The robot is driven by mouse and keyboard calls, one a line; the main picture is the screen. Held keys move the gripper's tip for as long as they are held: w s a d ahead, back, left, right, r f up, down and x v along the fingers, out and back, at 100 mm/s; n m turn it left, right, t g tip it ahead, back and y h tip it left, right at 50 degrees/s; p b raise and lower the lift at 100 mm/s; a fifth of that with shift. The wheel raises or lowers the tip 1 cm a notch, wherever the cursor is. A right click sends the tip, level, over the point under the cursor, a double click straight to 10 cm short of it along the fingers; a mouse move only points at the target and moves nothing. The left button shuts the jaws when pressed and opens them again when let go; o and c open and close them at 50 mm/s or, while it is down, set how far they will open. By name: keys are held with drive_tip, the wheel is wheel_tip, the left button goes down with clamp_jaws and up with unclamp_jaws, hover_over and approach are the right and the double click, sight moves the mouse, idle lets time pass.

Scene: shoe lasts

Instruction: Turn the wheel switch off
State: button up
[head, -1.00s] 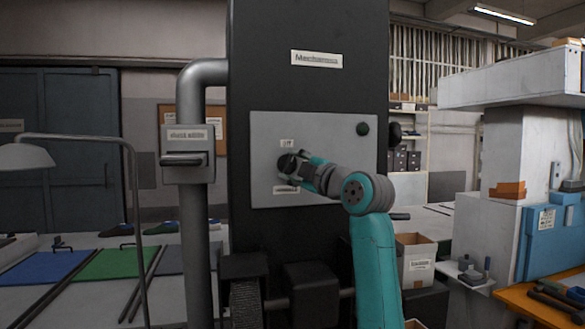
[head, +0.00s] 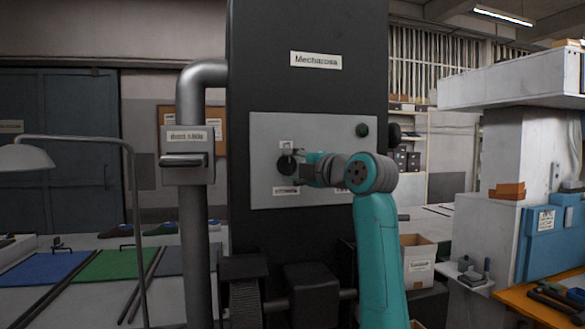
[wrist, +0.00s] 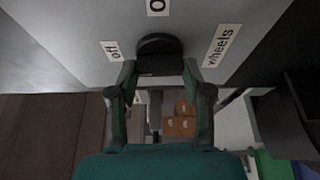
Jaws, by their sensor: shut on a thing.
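The wheel switch is a round black knob (head: 286,165) on the grey panel (head: 325,130) of the dark machine. It also shows in the wrist view (wrist: 160,44). My gripper (head: 301,168) reaches it from the right in the head view and is shut on it. In the wrist view my two fingers (wrist: 160,72) are at either side of the knob's near part. Around the knob are an "off" label (wrist: 112,50), a "wheels" label (wrist: 222,45) and a label cut by the top edge (wrist: 157,6). I cannot tell which way the knob points.
A dark green round button (head: 362,130) is at the panel's upper right. A grey pipe with a switch box (head: 187,150) stands left of the machine. A desk lamp (head: 25,158) is at the far left. An open carton (head: 418,262) is at the right, beside my arm.

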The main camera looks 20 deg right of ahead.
drive_tip(key=o, duration=1.2)
drive_tip(key=shift+c, duration=0.2)
drive_tip(key=v, duration=1.2)
